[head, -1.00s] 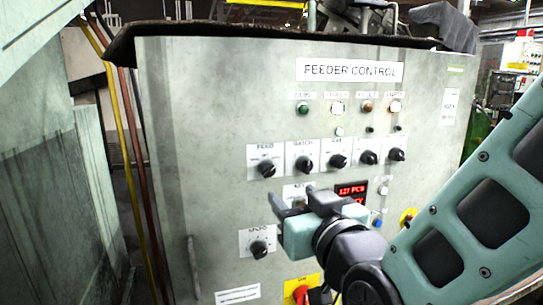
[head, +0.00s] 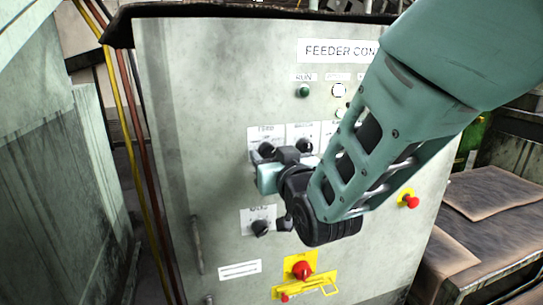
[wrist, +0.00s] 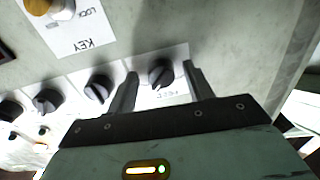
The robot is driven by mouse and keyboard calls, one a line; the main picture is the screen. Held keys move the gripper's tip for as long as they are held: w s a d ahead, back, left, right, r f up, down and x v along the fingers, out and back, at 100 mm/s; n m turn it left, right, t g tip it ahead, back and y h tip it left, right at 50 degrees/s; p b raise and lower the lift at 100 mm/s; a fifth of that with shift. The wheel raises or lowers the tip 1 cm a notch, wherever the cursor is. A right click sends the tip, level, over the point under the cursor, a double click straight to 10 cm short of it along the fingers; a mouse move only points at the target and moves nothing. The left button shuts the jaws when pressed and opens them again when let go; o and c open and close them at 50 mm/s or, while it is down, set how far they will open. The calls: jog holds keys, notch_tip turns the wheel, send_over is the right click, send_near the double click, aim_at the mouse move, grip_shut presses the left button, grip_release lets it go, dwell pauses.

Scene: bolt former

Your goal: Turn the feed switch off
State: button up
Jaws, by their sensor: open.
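The feed switch (head: 266,149) is a black rotary knob on a white label, at the left end of the upper knob row on the grey feeder control cabinet (head: 215,110). In the wrist view the feed switch (wrist: 161,73) shows between my two fingertips, with a gap on either side. My gripper (head: 272,158) is open in front of it, one finger on each side of the knob. It also shows in the wrist view (wrist: 160,72). My gripper partly covers the feed label in the head view. Whether the fingertips reach past the knob's face is unclear.
The batch knob (head: 304,146) is close on the right. A lower knob (head: 260,227) is below my gripper. A red switch on a yellow plate (head: 301,270) and a red emergency button (head: 411,202) are lower down. My arm hides the other knobs.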

jog(key=shift+c, duration=0.3)
jog(key=c, duration=0.9)
jog(key=shift+r+n+p, duration=0.1)
jog(key=shift+n+p, duration=0.2)
jog(key=shift+n, duration=0.1)
jog(key=n+p, duration=0.2)
jog(key=n, duration=0.1)
jog(key=shift+r+n, duration=0.1)
jog(key=shift+n, duration=0.3)
jog(key=n+p, duration=0.2)
jog(key=n, duration=0.1)
jog(key=shift+n, duration=0.7)
